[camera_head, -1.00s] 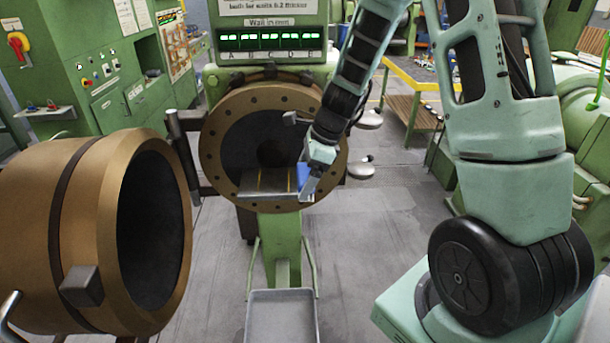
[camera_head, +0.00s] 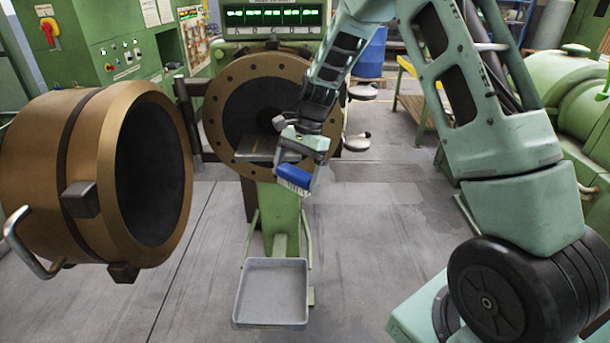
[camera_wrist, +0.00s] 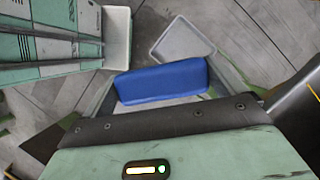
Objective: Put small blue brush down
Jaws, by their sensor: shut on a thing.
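The small blue brush (camera_head: 293,177) is held in my gripper (camera_head: 296,183), with its pale bristles pointing down. My gripper is shut on it, in front of the round bronze flange and above the floor, clear of any surface. In the wrist view the brush's blue back (camera_wrist: 162,82) lies between the fingers of my gripper (camera_wrist: 170,88). A grey tray (camera_head: 271,322) sits low at the foot of the green stand, below the brush. What seems to be the same tray shows behind the brush in the wrist view (camera_wrist: 183,38).
The round bronze flange (camera_head: 215,125) with a small shelf (camera_head: 262,156) stands behind my gripper. A large bronze cylinder (camera_head: 85,150) with a handle hangs open at the left. The green stand (camera_head: 280,215) rises behind the tray. Floor around the tray is clear.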

